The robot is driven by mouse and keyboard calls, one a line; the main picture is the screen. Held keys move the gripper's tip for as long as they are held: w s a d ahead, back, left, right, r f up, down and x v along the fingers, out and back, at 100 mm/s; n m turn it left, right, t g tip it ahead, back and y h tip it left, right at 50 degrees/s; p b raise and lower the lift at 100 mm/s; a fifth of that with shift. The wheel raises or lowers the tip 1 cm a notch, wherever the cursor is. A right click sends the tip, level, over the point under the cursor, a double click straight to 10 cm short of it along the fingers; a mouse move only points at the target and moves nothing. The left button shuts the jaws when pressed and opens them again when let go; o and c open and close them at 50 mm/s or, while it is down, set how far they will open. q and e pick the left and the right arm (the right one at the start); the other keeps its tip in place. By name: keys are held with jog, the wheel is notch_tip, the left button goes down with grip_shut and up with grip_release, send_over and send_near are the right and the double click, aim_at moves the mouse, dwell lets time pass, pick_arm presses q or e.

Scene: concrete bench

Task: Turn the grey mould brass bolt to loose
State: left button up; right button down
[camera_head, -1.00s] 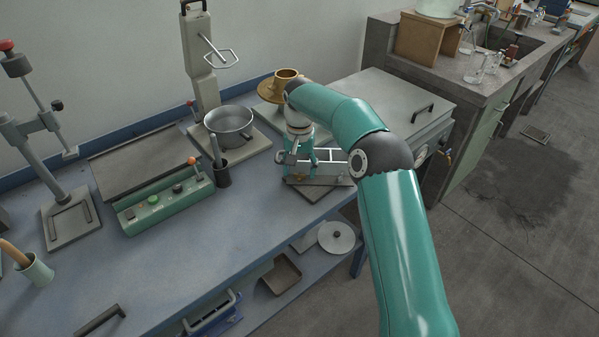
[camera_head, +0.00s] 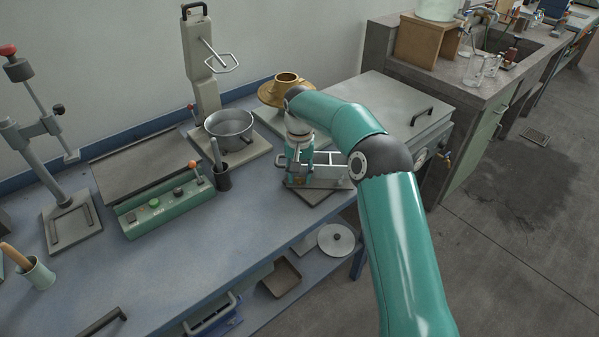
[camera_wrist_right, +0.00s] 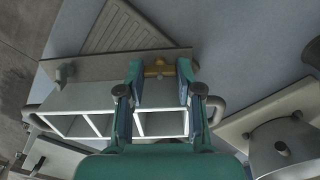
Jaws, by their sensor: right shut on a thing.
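The grey mould (camera_head: 326,172) is an open three-compartment frame on a flat plate on the blue bench. It also shows in the right wrist view (camera_wrist_right: 92,97). The brass bolt (camera_wrist_right: 158,70) shows in the right wrist view at one end of the mould, its crossbar lying between my finger pads. My right gripper (camera_wrist_right: 160,76) is shut on the bolt. In the head view my right gripper (camera_head: 299,176) points down at the mould's left end and hides the bolt. A grey bolt (camera_wrist_right: 65,72) stands at the mould's other end. My left gripper is not in view.
A metal pan (camera_head: 229,125) on a stand and a dark cup (camera_head: 222,178) with a tool stand left of the mould. A brass piece (camera_head: 286,84) sits behind. A grey lidded box (camera_head: 385,105) is at right. Bare bench (camera_head: 215,235) lies front left.

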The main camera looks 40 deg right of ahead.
aim_at(300, 177)
jog(key=shift+n, duration=0.3)
jog(key=c, duration=0.8)
grip_release()
jog(key=shift+o, duration=0.2)
notch_tip(300, 177, up, 12)
jog(key=shift+f, duration=0.15)
